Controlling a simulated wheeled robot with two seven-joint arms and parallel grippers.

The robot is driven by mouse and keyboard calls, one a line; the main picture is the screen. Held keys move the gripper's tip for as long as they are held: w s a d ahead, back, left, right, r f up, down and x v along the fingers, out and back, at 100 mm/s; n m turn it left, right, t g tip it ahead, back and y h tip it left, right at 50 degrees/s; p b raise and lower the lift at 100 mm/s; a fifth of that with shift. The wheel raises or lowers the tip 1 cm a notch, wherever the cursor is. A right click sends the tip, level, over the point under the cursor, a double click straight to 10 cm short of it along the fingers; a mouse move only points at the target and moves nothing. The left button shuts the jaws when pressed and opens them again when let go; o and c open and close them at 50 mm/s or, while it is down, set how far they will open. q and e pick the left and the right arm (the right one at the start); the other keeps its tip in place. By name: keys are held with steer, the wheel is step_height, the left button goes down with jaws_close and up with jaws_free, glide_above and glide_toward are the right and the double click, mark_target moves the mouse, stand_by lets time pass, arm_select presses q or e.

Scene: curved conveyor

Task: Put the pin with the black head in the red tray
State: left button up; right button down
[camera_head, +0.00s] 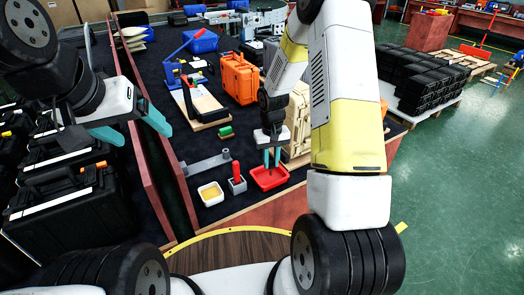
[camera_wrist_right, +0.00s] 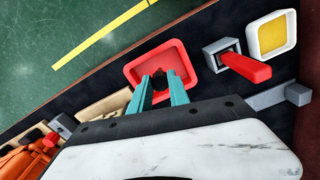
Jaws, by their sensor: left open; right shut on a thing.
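The red tray (camera_head: 270,180) lies on the dark table top near its front edge. My right gripper (camera_head: 272,163) points down above it. In the right wrist view the teal fingertips (camera_wrist_right: 161,88) reach over the tray (camera_wrist_right: 138,68), with a small black thing, the pin's black head (camera_wrist_right: 160,78), between them. The rest of this pin is hidden, and I cannot tell whether it touches the tray. My left gripper (camera_head: 132,127) is open and empty at the left, away from the tray.
Left of the tray a red-handled piece (camera_head: 236,172) stands in a grey block (camera_head: 238,187). Beside it are a white dish with a yellow inside (camera_head: 210,193) and a grey bar (camera_head: 207,163). A beige case (camera_head: 298,120) and an orange case (camera_head: 239,78) stand behind.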

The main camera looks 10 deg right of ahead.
steer(key=shift+w+f, duration=0.3)
steer(key=shift+f, duration=0.3)
steer(key=shift+w+f, duration=0.3)
steer(key=shift+f, duration=0.35)
steer(key=shift+w+f, duration=0.3)
steer(key=shift+f, duration=0.3)
steer(key=shift+f, duration=0.15)
steer(key=c, duration=1.2)
jaws_free()
steer(key=shift+c, duration=0.2)
